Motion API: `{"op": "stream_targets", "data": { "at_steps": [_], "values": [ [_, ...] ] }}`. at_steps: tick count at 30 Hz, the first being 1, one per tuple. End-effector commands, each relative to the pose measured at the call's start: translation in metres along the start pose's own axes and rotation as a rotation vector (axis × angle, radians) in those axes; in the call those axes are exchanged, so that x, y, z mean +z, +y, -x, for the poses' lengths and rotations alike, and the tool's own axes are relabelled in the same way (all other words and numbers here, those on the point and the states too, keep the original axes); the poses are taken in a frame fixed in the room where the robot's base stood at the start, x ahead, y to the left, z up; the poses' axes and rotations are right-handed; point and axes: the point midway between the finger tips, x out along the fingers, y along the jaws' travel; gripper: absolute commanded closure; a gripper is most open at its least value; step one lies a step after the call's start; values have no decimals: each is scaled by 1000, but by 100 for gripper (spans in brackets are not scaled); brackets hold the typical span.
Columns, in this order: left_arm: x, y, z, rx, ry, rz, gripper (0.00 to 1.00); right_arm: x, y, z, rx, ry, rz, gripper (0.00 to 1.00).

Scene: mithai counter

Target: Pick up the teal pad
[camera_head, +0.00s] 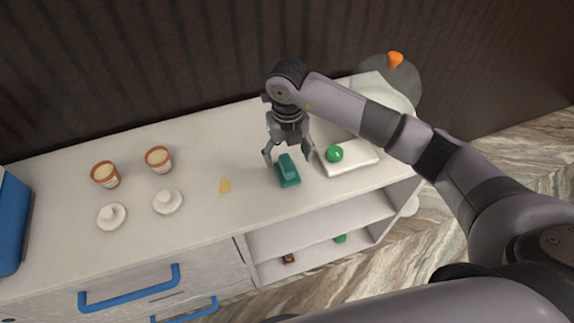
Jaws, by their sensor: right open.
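The teal pad (287,172) lies on the white counter top, right of the middle. It has a raised grip along its top. My right gripper (289,158) points down over it, with its fingers apart on either side of the pad's upper end. I cannot tell whether the fingers touch the pad. My left gripper is not in view.
A white tray (365,163) with a green ball (334,154) is just right of the pad. A blue box (12,225) is at the left edge.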

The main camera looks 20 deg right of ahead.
Motion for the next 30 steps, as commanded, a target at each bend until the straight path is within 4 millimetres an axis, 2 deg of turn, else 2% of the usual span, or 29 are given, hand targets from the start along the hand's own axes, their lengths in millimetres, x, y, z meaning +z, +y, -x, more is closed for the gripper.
{"op": "stream_targets", "data": {
  "at_steps": [8, 12, 18, 25, 30],
  "values": [
    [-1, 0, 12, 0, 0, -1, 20, 1, 0, -20, 1, 3, 1, 30],
    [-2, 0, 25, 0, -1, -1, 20, 5, -1, -41, 0, 5, -1, 30],
    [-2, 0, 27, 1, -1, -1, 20, 6, -1, -63, 1, 1, 1, 30],
    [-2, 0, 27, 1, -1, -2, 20, 7, -1, -64, 1, -1, 1, 30],
    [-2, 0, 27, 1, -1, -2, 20, 7, -1, -64, 1, -1, 1, 41]
  ]
}}
